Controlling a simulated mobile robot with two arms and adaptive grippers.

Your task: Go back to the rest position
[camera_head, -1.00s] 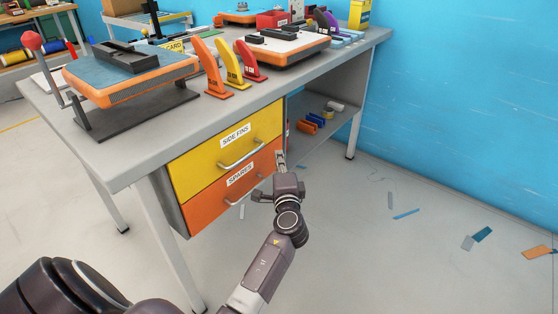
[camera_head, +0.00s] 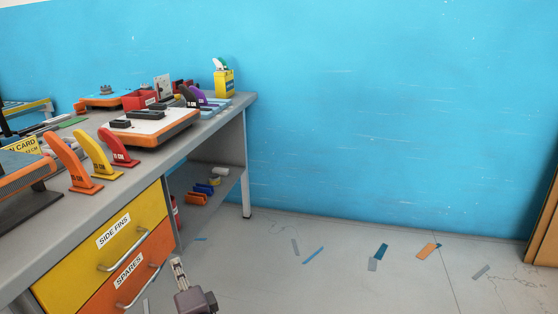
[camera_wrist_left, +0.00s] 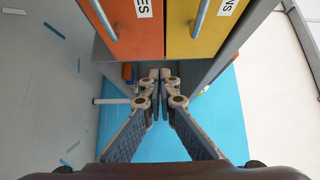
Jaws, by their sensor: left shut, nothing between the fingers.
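My left gripper (camera_head: 177,266) shows at the bottom of the head view, in front of the workbench (camera_head: 247,150) and just right of the orange SPARES drawer (camera_head: 108,291). Its fingers are together and empty, as the left wrist view (camera_wrist_left: 159,75) also shows. The yellow SIDE FINS drawer (camera_head: 78,258) is above the SPARES drawer, and both look closed. In the left wrist view the drawer fronts are beyond the fingers, at the top. My right gripper is not in view.
Orange, yellow and red fins (camera_head: 98,155) stand on the bench top beside a white and orange board (camera_head: 165,128). An open shelf (camera_head: 225,183) holds small rolls. Floor to the right is free except for flat scraps (camera_head: 380,252). A blue wall (camera_head: 400,110) stands behind.

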